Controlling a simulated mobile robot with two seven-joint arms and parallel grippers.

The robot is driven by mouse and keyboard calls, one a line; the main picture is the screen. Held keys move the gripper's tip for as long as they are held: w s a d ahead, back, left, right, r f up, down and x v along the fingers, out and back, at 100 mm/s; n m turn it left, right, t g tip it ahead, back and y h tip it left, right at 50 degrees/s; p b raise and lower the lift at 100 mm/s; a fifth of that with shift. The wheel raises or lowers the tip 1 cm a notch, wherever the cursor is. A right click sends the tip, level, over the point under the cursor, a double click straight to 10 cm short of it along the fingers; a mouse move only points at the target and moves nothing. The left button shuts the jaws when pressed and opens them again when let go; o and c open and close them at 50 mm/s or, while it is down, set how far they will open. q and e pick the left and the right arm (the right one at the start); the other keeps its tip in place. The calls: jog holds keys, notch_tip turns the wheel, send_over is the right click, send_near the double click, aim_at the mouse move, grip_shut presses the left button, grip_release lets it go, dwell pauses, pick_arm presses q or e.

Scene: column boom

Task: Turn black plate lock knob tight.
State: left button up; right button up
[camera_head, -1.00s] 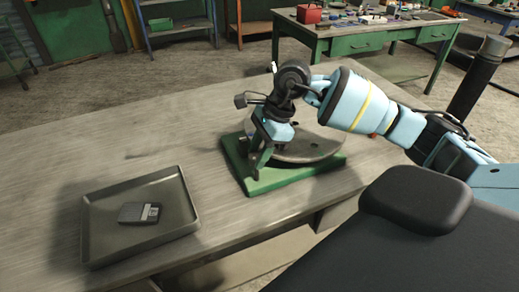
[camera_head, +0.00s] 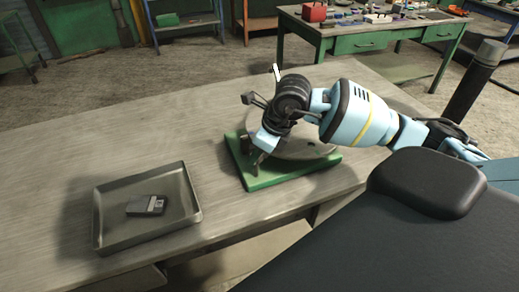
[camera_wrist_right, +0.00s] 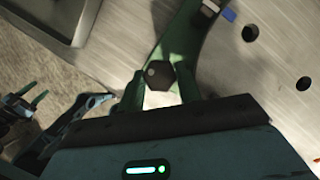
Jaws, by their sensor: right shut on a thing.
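The black plate lock knob (camera_wrist_right: 160,74) shows in the right wrist view as a dark, faceted head at the green fixture. My right gripper (camera_wrist_right: 160,90) is shut on it, with one finger on each side. In the head view my right gripper (camera_head: 258,157) points down at the front left of the green base (camera_head: 295,175), and the gripper and wrist hide the knob there. A round grey metal plate (camera_head: 315,149) sits on the base and shows holes in the wrist view.
The table between tray and fixture is clear. A green bench (camera_head: 350,42) with several small items stands behind.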

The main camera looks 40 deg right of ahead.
dwell(0.6)
jog(key=o, duration=1)
jog(key=shift+c, duration=0.2)
jog(key=v, duration=0.7)
jog(key=shift+s+r, duration=0.15)
jog(key=shift+r, duration=0.25)
